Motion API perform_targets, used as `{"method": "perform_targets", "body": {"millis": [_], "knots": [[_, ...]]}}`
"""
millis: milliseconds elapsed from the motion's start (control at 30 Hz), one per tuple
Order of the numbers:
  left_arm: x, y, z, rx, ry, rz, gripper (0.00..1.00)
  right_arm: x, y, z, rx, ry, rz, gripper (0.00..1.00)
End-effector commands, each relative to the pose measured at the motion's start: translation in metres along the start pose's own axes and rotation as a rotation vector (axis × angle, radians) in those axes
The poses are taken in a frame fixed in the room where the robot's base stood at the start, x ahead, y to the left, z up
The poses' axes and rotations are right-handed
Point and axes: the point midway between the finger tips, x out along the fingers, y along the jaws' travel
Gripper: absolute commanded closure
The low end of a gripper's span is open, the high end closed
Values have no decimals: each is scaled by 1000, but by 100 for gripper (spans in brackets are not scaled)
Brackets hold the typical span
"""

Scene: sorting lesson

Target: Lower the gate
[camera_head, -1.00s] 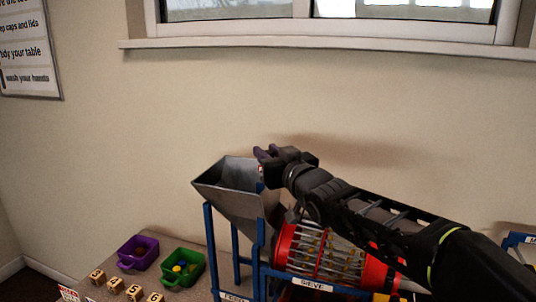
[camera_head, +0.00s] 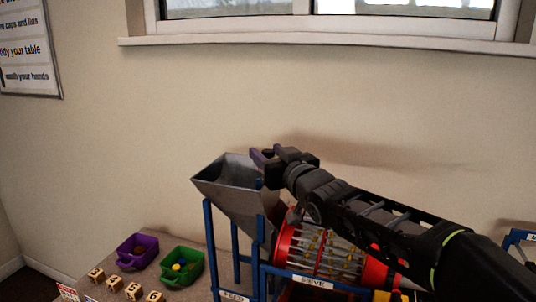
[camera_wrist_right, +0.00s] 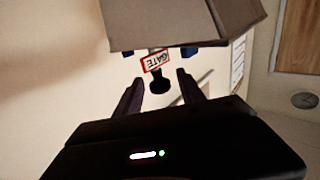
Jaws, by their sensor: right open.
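The grey metal hopper (camera_head: 232,185) stands on a blue frame, upper part tapering down toward the sieve drum. In the right wrist view the gate's black knob (camera_wrist_right: 160,86) shows below a red-bordered GATE label (camera_wrist_right: 156,61), under the hopper's wall (camera_wrist_right: 175,22). My right gripper (camera_head: 266,155) is at the hopper's right upper edge. It is open, and in the wrist view its two fingers (camera_wrist_right: 158,90) stand on either side of the knob, apart from it. In the head view the knob is hidden behind my gripper and arm. My left gripper is not in view.
A red-ended sieve drum (camera_head: 287,243) with clear bars and yellow bits inside sits right of the hopper, below my right arm.

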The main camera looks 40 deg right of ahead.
Motion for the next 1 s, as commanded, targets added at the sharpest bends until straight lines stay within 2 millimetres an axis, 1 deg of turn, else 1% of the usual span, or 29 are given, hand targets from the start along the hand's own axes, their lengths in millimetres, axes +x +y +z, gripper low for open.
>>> {"method": "perform_targets", "body": {"millis": [167,400,500,633,1000], "knots": [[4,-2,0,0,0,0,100,-20,0,0,1,2,0,54],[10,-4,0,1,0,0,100,-59,0,0,1,3,-1,54],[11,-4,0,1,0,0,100,-69,0,0,1,2,0,54],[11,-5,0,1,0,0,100,-75,0,1,1,-1,0,54],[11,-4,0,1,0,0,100,-75,0,1,1,-1,0,54]]}}
